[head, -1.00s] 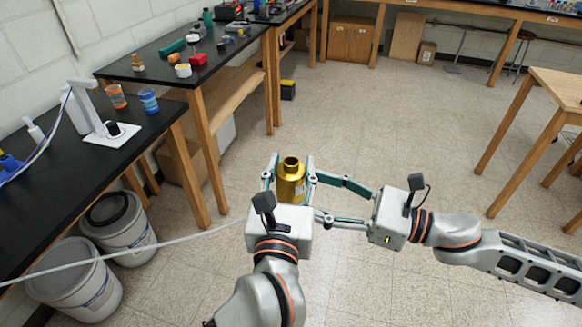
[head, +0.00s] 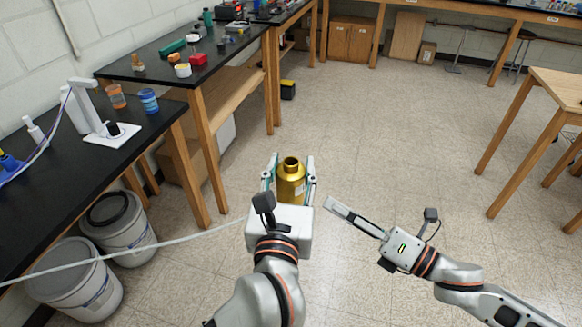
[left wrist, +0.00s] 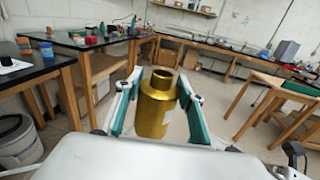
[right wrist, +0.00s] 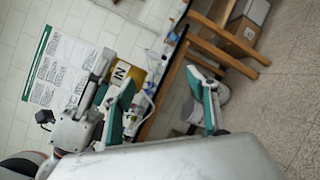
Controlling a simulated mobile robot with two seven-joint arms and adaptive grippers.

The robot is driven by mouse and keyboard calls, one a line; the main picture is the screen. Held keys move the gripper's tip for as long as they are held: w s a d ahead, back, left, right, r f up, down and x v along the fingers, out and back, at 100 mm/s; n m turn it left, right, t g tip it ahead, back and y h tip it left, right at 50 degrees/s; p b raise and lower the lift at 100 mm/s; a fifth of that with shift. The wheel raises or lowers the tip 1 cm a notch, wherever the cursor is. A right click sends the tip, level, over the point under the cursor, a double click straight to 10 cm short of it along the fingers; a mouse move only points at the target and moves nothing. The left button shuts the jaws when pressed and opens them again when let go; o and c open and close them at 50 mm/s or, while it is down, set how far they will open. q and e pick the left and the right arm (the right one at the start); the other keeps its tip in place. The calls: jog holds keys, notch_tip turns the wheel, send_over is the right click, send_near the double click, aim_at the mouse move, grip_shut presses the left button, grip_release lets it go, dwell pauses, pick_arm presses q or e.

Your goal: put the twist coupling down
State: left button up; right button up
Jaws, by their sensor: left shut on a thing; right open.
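The twist coupling is a gold, bottle-shaped cylinder (head: 291,185) with a narrower open neck. My left gripper (head: 291,165) is shut on it, one finger on each side. It is upright in the head view and held out over the floor in front of the benches. The left wrist view shows the coupling (left wrist: 156,107) between the teal-padded fingers. My right gripper (head: 334,206) is open and empty, to the right of the coupling and apart from it. In the right wrist view, part of the coupling (right wrist: 128,74) shows with dark lettering, partly hidden by a finger.
A black-topped bench (head: 92,152) on the left carries a white stand and cups. A second bench (head: 150,62) behind holds small items. Lidded buckets (head: 122,226) stand on the floor at left. A pale cable or tube crosses the lower left.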

jog(key=s+d+f+m+h, duration=0.2)
jog(key=s+f+m+h, duration=0.1)
jog(key=f+m, duration=0.6)
jog(key=s+d+f+m+g+h, duration=0.1)
jog(key=s+f+m+h, duration=0.3)
jog(key=f+m, duration=0.6)
jog(key=s+d+f+m+h, duration=0.3)
jog(key=s+d+f+m, duration=0.1)
jog(key=f+m, duration=0.5)
jog(key=s+m, duration=0.1)
jog(key=m, duration=0.1)
jog(key=shift+f+m+g+h, duration=0.3)
jog(key=shift+g+h, duration=0.1)
